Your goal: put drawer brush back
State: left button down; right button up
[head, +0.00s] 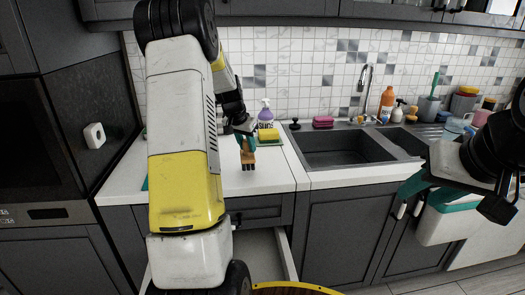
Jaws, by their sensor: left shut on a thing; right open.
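My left gripper (246,143) has teal fingers and is shut on a small brush (248,157). The brush has an orange-brown body and dark bristles pointing down. It is above the white countertop (130,185), near its front edge; the exact gap is hard to judge. An open drawer (262,252) with a pale interior is below the counter; my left arm hides its left part. My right gripper (409,207) is open, in front of the cabinets below the sink, with its teal fingers pointing down.
A double sink (345,150) is right of the brush. A purple bottle (265,112), yellow sponge (268,134) and pink sponge (323,121) stand behind. A white bin with a teal rim (440,228) is beside my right gripper.

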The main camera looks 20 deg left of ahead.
aim_at(247, 154)
pick_arm(q)
jog(key=shift+f, duration=1.7)
jog(key=shift+f, duration=0.2)
jog(key=c, duration=1.1)
grip_release()
